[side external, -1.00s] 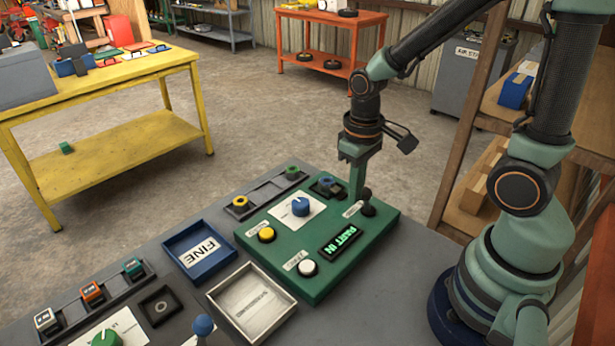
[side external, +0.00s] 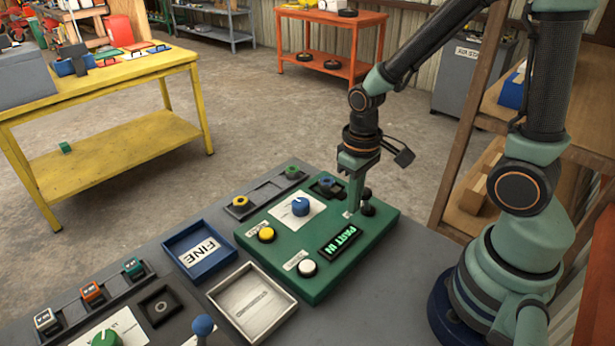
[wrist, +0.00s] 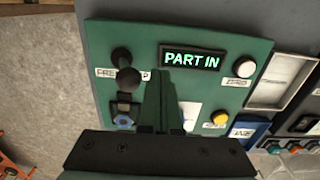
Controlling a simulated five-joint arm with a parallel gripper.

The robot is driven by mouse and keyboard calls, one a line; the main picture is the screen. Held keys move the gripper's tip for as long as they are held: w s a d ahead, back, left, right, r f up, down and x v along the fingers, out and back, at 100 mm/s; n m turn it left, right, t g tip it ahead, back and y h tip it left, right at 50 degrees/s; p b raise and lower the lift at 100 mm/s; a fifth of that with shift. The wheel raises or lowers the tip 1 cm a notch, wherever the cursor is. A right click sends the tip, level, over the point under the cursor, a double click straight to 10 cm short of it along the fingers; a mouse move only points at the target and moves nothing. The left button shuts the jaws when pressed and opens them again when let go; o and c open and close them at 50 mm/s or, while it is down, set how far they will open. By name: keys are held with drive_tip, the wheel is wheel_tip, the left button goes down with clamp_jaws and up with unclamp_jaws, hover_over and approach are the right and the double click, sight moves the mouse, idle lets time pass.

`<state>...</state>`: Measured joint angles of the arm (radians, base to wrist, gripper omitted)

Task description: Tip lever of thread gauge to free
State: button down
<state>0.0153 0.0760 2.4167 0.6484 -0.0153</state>
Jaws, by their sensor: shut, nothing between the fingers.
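The thread gauge is a green panel box (side external: 318,275) on the grey bench; its display (side external: 340,241) glows "PART IN". Its black lever (side external: 367,202) stands near the far right corner. In the wrist view the lever's round knob (wrist: 128,79) is left of my fingers, with its label partly covered. A blue ring-like part (side external: 327,183) sits in a black holder beyond the lever; it shows in the wrist view (wrist: 124,121). My gripper (side external: 355,210) is shut and empty, pointing down just left of the lever. I cannot tell whether it touches the lever.
A wooden shelf (side external: 470,195) stands to the right.

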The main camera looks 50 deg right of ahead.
sight(366, 191)
drive_tip(key=shift+d+f, duration=0.1)
drive_tip(key=shift+d, duration=1.95)
drive_tip(key=shift+a, duration=0.6)
drive_tip(key=shift+r, duration=3.55)
drive_tip(key=a+r+t, duration=0.3)
drive_tip(key=r+t, duration=0.2)
drive_tip(key=r, duration=0.5)
drive_tip(key=shift+a+t, duration=0.15)
drive_tip(key=shift+t, duration=0.15)
